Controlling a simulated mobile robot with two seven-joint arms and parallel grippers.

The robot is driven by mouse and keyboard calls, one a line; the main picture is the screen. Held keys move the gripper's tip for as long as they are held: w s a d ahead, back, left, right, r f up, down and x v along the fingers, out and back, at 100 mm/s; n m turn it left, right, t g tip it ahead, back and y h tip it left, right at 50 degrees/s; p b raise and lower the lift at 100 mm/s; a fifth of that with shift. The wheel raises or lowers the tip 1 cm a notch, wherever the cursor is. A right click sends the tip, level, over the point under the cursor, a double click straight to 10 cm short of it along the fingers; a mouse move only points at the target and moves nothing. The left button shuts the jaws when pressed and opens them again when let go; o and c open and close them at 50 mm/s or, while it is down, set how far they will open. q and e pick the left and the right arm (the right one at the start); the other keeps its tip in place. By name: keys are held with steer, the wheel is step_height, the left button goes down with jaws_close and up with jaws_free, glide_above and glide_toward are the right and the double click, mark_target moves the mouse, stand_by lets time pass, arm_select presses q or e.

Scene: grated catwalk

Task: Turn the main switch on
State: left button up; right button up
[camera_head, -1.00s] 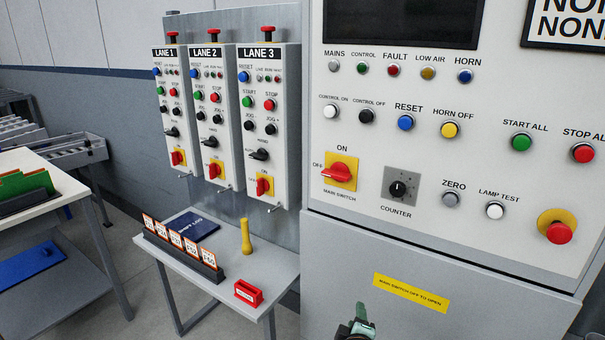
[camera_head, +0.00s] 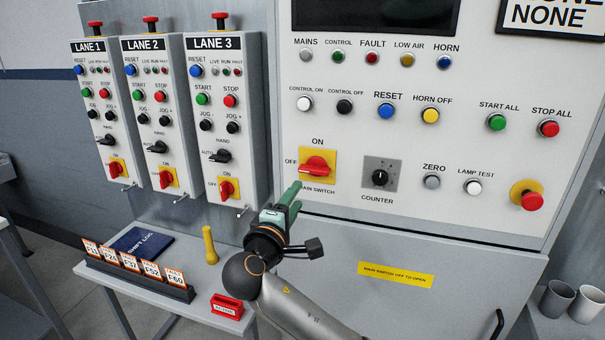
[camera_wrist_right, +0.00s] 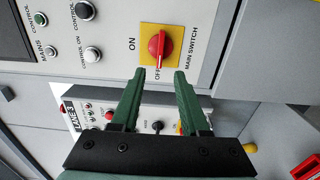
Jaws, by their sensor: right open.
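The main switch (camera_head: 317,166) is a red rotary handle on a yellow plate, low on the left of the large panel. Its handle lies sideways, pointing toward OFF; ON is marked above. In the right wrist view the main switch (camera_wrist_right: 158,45) is just beyond the fingertips, about centred between them. My right gripper (camera_head: 297,190) is just below and left of the switch in the head view, apart from it. In the wrist view the right gripper (camera_wrist_right: 160,73) has its green fingers apart and nothing between them. My left gripper is not in view.
Lane boxes with similar red and yellow switches, such as LANE 3 (camera_head: 226,120), stand left of the panel. The counter knob (camera_head: 380,178) is close right of the main switch. A small table (camera_head: 180,300) with a yellow cylinder (camera_head: 209,245) and red block (camera_head: 227,307) stands below.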

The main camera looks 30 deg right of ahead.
mark_target(313, 173)
steer(key=p+x, duration=0.1)
steer(key=x, duration=1)
steer(key=shift+w+d+p, duration=0.15)
steer(key=shift+d+p, duration=0.15)
steer(key=shift+p, duration=0.1)
steer(key=shift+f, duration=0.1)
jaws_close()
